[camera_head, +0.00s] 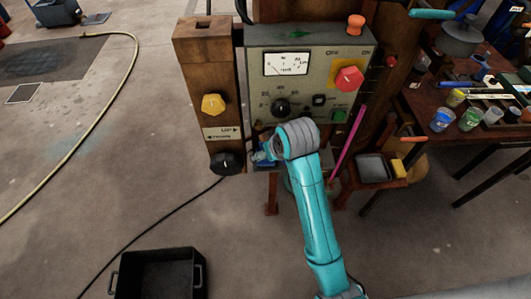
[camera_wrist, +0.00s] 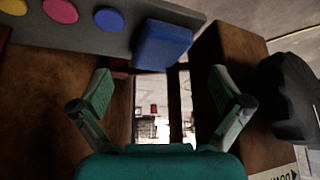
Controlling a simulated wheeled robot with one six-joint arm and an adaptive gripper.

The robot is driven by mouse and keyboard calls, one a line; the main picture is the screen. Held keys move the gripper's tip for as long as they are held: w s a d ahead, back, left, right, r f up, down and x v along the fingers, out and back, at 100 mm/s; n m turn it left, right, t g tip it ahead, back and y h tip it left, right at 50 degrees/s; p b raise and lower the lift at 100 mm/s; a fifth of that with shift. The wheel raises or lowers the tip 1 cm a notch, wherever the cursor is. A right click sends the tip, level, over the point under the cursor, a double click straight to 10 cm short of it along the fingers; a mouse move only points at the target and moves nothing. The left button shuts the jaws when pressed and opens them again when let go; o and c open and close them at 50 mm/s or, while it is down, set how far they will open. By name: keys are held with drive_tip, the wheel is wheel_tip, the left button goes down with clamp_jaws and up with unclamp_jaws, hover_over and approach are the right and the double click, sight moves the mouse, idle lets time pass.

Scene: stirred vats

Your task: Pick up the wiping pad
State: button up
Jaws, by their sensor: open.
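My gripper (camera_wrist: 162,93) is open, its two fingers wide apart with nothing between them. In the head view my arm reaches to just below the control panel, and my wrist mostly hides the gripper. A blue block (camera_wrist: 163,45) shows just beyond the fingers in the wrist view, beside a grey strip with coloured round buttons. A small yellow block (camera_head: 398,169), like a sponge, lies on a low wooden shelf to the right of my arm, beside a grey tray (camera_head: 373,168). I cannot tell which of the two blocks is the wiping pad.
The control panel (camera_head: 300,86) with dial and knobs stands ahead, beside a wooden post (camera_head: 208,75) with yellow and black knobs. A table (camera_head: 470,135) with jars is at the right. A black bin (camera_head: 160,277) stands at lower left; the floor between is mostly clear.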

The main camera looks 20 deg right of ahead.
drive_tip(key=shift+x, duration=2.6)
drive_tip(key=c, duration=1.1)
drive_tip(key=shift+r, duration=0.1)
drive_tip(key=shift+r, duration=0.5)
drive_tip(key=shift+s+r, duration=0.15)
drive_tip(key=shift+r, duration=0.05)
drive_tip(key=s, duration=0.6)
drive_tip(key=s+d, duration=0.1)
drive_tip(key=s, duration=1)
drive_tip(key=shift+s+d, duration=0.2)
drive_tip(key=shift+s, duration=0.1)
